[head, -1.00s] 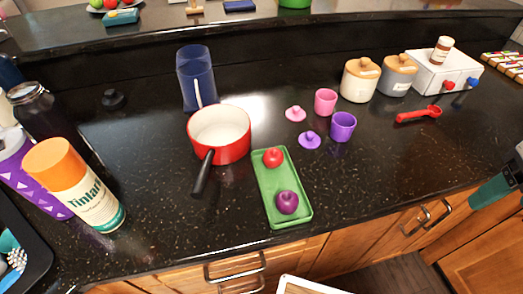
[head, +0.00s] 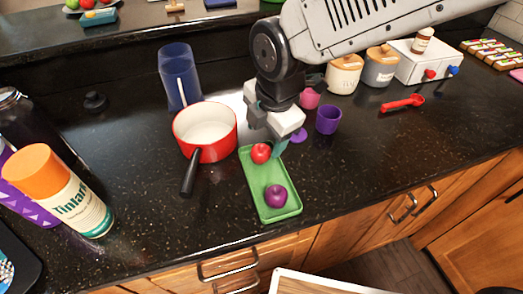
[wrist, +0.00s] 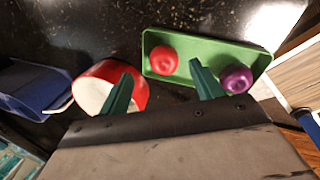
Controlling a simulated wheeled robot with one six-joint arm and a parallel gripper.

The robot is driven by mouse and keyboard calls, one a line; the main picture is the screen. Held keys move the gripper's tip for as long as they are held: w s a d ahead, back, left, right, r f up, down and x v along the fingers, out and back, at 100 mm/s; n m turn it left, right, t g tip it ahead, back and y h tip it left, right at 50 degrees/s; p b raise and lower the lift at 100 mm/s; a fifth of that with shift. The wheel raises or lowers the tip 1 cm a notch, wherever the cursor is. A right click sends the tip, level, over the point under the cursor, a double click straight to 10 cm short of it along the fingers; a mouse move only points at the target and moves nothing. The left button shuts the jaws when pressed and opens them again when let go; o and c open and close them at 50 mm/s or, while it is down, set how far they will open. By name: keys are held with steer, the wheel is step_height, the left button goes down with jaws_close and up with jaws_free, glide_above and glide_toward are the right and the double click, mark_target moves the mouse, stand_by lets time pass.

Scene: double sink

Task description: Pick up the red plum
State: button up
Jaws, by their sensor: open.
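The red plum (head: 261,153) lies at the far end of the green tray (head: 256,197) on the black counter. A purple plum (head: 275,196) lies at the near end of the same tray. My gripper (head: 276,140) is above the tray's far end, close to the red plum. In the wrist view, my gripper (wrist: 160,85) is open with two green fingers spread and nothing between them. The red plum (wrist: 164,60) shows just beyond the gap between the fingers, apart from both. The purple plum (wrist: 236,79) is right of the right finger.
A red pot (head: 205,133) with a black handle stands just left of the tray. A blue pitcher (head: 187,77) stands behind it. A purple cup (head: 328,119) and a pink cup (head: 309,98) are to the right. The counter right of the tray is clear.

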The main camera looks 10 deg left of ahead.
mark_target(263, 148)
steer(key=x, duration=0.5)
steer(key=shift+s+d+f, duration=0.1)
steer(key=shift+s+d, duration=0.05)
steer(key=shift+s, duration=0.05)
steer(key=c, duration=1.1)
steer(key=shift+o, duration=0.2)
